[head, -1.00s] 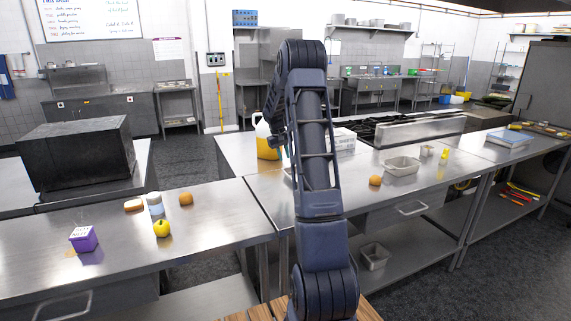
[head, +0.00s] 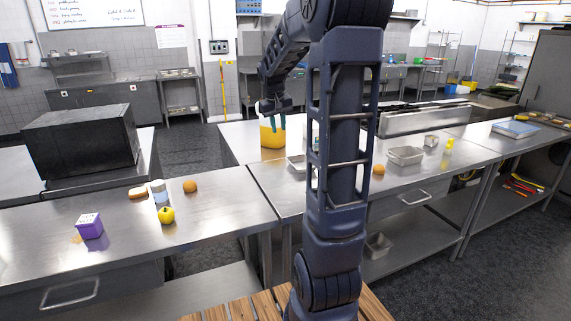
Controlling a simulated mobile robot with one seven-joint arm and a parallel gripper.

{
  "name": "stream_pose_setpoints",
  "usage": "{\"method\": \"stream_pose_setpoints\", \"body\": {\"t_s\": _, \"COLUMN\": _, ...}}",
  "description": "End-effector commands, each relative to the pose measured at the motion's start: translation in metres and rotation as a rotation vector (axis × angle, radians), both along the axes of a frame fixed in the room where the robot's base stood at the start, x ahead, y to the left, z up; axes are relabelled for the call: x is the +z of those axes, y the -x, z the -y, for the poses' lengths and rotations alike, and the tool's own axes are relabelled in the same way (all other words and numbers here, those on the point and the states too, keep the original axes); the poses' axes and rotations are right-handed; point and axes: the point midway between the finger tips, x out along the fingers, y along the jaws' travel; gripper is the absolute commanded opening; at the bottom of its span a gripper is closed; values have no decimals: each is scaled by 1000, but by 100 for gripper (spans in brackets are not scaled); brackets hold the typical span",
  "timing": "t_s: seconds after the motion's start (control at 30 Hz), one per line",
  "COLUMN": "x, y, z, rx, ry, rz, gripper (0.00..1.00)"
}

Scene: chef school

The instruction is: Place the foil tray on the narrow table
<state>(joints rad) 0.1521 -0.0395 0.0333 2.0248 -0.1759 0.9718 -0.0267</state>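A shallow silver tray (head: 405,157) sits on the steel counter right of my arm. Another silver tray (head: 296,163) sits left of my arm, partly hidden by it. I cannot tell for sure which one is the foil tray. My gripper (head: 274,121) hangs above the counter in front of the yellow jug (head: 272,138), with its teal fingertips apart and nothing between them. It is left of and higher than both trays. I cannot tell which surface is the narrow table; a steel table (head: 490,139) stands at the right.
The left counter (head: 120,240) holds a purple box (head: 89,227), a yellow apple (head: 166,215), a jar (head: 159,191), a bun (head: 138,193) and an orange (head: 190,186). A blue-white box (head: 515,129) lies further right.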

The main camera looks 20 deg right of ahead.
Motion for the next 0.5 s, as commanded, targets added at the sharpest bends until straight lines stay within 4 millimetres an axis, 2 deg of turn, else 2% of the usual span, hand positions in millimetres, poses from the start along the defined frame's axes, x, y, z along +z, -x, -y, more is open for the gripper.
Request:
{"method": "stream_pose_setpoints", "body": {"t_s": 0.03, "x": 7, "y": 16, "z": -8, "rx": 3, "ry": -5, "rz": 15, "gripper": 24}}
{"method": "stream_pose_setpoints", "body": {"t_s": 0.23, "x": 23, "y": 76, "z": -31, "rx": 9, "ry": -31, "rz": 61, "gripper": 24}}
{"method": "stream_pose_setpoints", "body": {"t_s": 0.5, "x": 27, "y": 157, "z": -58, "rx": 18, "ry": -72, "rz": 122, "gripper": 24}}
